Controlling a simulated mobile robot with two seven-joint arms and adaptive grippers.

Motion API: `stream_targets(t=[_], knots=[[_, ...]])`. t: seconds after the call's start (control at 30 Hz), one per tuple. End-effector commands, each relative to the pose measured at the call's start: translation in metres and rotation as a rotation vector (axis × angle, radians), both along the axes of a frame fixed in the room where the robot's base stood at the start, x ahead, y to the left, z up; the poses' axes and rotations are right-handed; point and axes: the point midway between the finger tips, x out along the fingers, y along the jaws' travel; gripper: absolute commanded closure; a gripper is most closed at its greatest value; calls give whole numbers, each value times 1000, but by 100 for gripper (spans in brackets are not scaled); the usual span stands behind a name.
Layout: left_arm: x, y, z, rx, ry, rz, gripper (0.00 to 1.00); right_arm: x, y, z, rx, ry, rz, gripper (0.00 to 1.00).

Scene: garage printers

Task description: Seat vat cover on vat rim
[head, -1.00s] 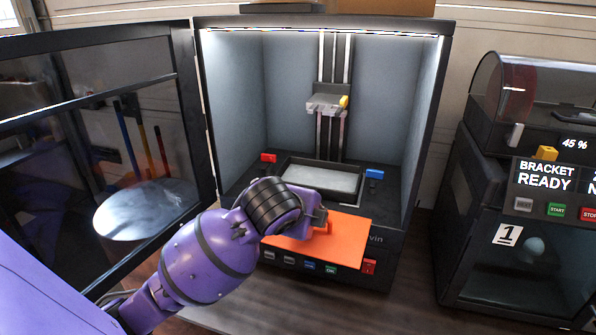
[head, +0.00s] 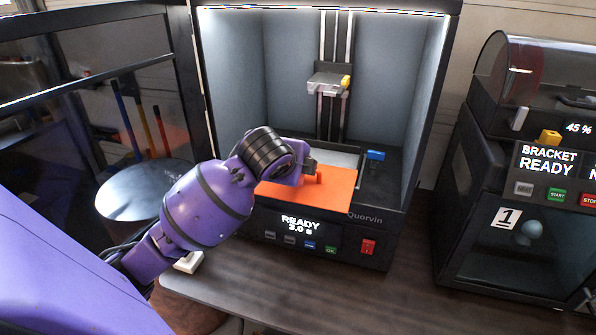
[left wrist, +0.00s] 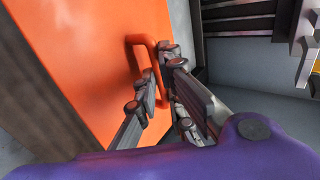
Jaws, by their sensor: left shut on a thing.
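The vat cover (head: 335,192) is a flat orange plate with a raised handle. My left gripper (head: 313,173) is shut on its handle (left wrist: 137,42) and holds the plate at the printer's open front. In the left wrist view the cover (left wrist: 85,45) fills the left side, with the gripper fingers (left wrist: 160,68) at the handle. The pale vat (head: 345,159) is inside the printer, behind the cover. The cover hides its front part and most of its rim. I cannot tell whether cover and rim touch. My right gripper is not in view.
The grey build platform (head: 328,84) hangs above the vat on its rail. The printer's dark door (head: 100,100) stands open at left. A blue clip (head: 375,155) is right of the vat. A second printer (head: 520,235) stands at right.

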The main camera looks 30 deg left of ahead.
Motion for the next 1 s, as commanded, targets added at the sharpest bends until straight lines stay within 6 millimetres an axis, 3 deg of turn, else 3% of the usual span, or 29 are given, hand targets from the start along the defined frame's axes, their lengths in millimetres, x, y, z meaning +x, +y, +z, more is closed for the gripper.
stream_targets(t=[1.0], knots=[[80, 18, 0, 0, 0, 0, 100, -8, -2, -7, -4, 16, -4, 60]])
